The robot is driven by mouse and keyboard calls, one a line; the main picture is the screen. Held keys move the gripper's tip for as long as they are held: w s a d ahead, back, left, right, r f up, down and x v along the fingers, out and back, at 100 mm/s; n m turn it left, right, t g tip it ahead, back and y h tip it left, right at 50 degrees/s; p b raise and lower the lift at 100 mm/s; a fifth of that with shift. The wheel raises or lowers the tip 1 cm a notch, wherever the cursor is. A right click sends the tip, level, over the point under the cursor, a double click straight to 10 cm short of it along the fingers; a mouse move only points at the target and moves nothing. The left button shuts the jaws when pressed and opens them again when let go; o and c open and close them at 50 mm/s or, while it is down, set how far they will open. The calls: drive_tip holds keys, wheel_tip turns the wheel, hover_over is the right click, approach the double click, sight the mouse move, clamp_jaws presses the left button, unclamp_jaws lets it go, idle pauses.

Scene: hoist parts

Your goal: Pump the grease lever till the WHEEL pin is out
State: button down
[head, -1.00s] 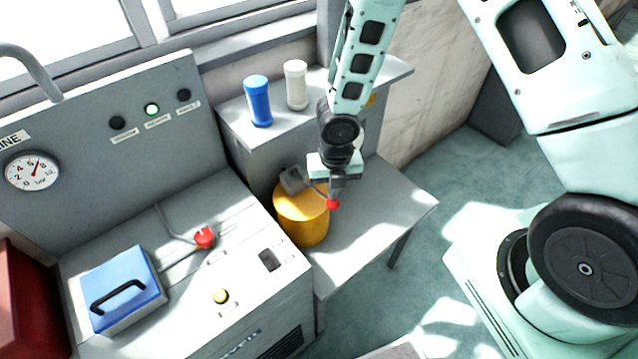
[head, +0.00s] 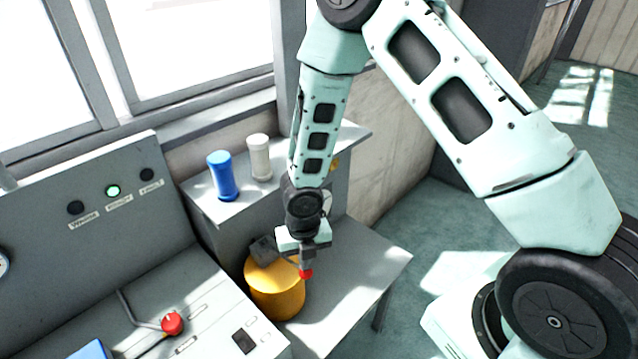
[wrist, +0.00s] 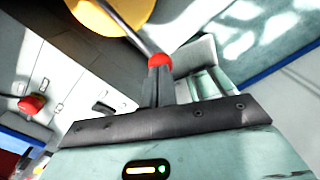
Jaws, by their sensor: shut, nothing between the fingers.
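The yellow grease pot (head: 276,292) stands on the low grey bench, with a dark block on its top. Its thin lever ends in a red knob (head: 305,274). My gripper (head: 306,262) is directly above that knob, pointing down. In the wrist view, the shut fingers (wrist: 158,80) meet the red knob (wrist: 160,61) at their tips, with nothing between them. Whether they press on the knob or only sit close to it, I cannot tell. The lever rod runs from the knob up to the yellow pot (wrist: 112,12). I cannot make out a wheel pin.
The grey console (head: 215,300) at left has a red-knobbed lever (head: 172,323), a lit green lamp (head: 112,191) and a blue box (head: 88,350). A blue canister (head: 221,176) and a white canister (head: 259,157) stand on the cabinet behind. Open floor lies right of the bench (head: 360,275).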

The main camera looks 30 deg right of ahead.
sight(304, 275)
drive_tip(key=shift+w+a+f+b, duration=0.1)
drive_tip(key=shift+w+f+b, duration=0.1)
drive_tip(key=shift+f+b, duration=1.3)
drive_tip(key=shift+w+a+f+b, duration=0.15)
drive_tip(key=shift+f+b, duration=0.75)
drive_tip(key=shift+f, duration=1.05)
drive_tip(key=shift+s+d+r+p, duration=0.1)
drive_tip(key=shift+s+r+p, duration=0.05)
drive_tip(key=shift+r+p, duration=1.2)
drive_tip(key=shift+s+d+r+p, duration=0.1)
drive_tip(key=shift+s+r+p, duration=0.05)
drive_tip(key=shift+r+p, duration=1.2)
drive_tip(key=shift+s+d+r+p, duration=0.1)
drive_tip(key=shift+s+r+p, duration=0.05)
drive_tip(key=shift+r+p, duration=1.2)
drive_tip(key=shift+r+b, duration=0.2)
drive_tip(key=shift+b, duration=0.1)
drive_tip(key=shift+f, duration=0.2)
